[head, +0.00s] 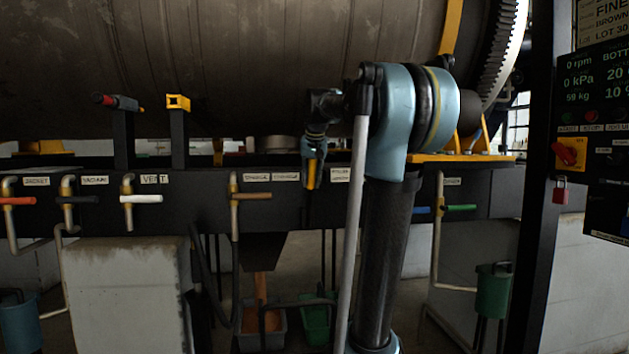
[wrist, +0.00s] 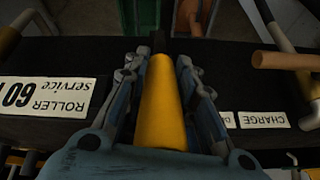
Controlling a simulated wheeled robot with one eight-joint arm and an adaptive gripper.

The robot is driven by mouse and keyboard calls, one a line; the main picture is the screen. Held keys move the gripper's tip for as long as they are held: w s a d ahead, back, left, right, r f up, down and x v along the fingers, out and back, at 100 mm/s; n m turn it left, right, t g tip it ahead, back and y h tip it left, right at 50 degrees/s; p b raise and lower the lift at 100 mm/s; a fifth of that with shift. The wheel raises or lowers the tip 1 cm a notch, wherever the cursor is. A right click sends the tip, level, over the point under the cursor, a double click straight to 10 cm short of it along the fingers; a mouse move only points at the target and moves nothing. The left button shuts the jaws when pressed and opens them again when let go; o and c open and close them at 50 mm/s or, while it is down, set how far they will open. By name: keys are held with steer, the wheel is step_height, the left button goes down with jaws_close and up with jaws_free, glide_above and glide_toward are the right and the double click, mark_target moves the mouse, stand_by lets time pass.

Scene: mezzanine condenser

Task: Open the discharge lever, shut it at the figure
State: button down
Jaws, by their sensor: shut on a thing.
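My gripper (head: 314,158) is at the front of the dark beam, its fingers closed around a yellow lever handle (head: 311,175). In the wrist view the yellow handle (wrist: 162,105) lies between both fingers, pointing away from the palm. A label starting with "D" (wrist: 227,118) is partly hidden beside it. The readout panel (head: 594,85) at the right shows 0 rpm, 0 kPa and 59 kg. Below the beam, an orange-brown strip (head: 260,287) runs from a dark chute (head: 262,250) into a grey bin (head: 248,340); I cannot tell whether it is flowing.
A brown-handled charge valve (head: 250,196) is left of my gripper. Further left are white vent (head: 142,198), dark vacuum (head: 80,199) and red jacket (head: 18,201) handles. A green handle (head: 460,208) is at the right. The large drum (head: 220,65) hangs above.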

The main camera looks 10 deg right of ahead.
steer(key=c, duration=1.3)
jaws_free()
steer(key=shift+c, duration=0.2)
steer(key=shift+r, duration=0.15)
steer(key=shift+r, duration=0.2)
steer(key=shift+o, duration=0.2)
steer(key=v, duration=1.1)
steer(key=shift+s, duration=0.15)
